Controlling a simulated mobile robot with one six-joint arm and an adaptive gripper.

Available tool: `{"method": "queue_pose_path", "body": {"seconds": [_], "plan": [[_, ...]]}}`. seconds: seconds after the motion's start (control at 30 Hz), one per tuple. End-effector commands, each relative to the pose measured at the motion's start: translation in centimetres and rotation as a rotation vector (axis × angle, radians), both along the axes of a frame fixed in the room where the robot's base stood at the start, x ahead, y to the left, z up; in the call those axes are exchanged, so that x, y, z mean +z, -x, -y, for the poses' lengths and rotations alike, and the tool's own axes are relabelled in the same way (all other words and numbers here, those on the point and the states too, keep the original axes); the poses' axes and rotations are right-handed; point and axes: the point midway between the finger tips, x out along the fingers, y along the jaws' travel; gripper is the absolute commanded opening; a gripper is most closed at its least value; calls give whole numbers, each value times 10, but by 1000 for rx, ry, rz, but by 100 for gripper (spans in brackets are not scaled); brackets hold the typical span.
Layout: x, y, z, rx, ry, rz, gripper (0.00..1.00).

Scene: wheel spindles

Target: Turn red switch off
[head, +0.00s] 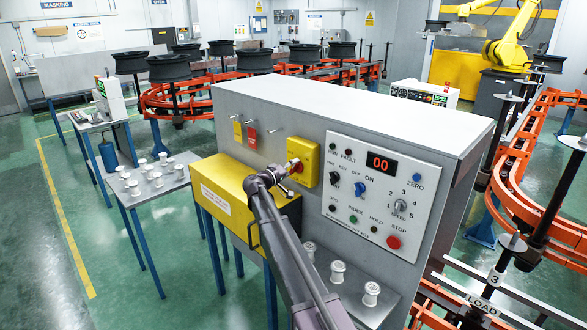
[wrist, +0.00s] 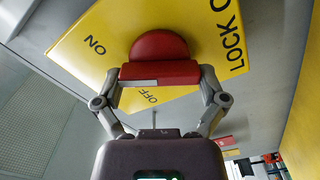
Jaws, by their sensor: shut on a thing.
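The red switch (head: 293,163) sits on a yellow plate (head: 309,164) on the front of the grey control cabinet. In the wrist view the red switch (wrist: 160,48) has a round back and a bar-shaped handle. The yellow plate (wrist: 85,52) there reads ON at upper left, OFF below the handle and LOCK O… at right. My gripper (wrist: 160,84) is shut on the handle, one finger at each end. In the head view my gripper (head: 284,182) is at the switch, and my arm partly hides the plate's lower left. Which label the switch points to is unclear.
A yellow box (head: 225,195) juts from the cabinet left of my arm. A panel (head: 375,200) with a 00 display, knobs and buttons is to the right. Small toggles with yellow and red tags are at upper left. White spindle parts (head: 337,271) stand on a shelf below.

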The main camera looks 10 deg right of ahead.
Motion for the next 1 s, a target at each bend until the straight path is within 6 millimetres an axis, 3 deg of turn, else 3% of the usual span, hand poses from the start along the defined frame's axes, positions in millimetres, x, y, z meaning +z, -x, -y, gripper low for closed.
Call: {"method": "queue_pose_path", "body": {"seconds": [1.0], "plan": [[-4, -1, 0, 2, 563, -774, 44]]}}
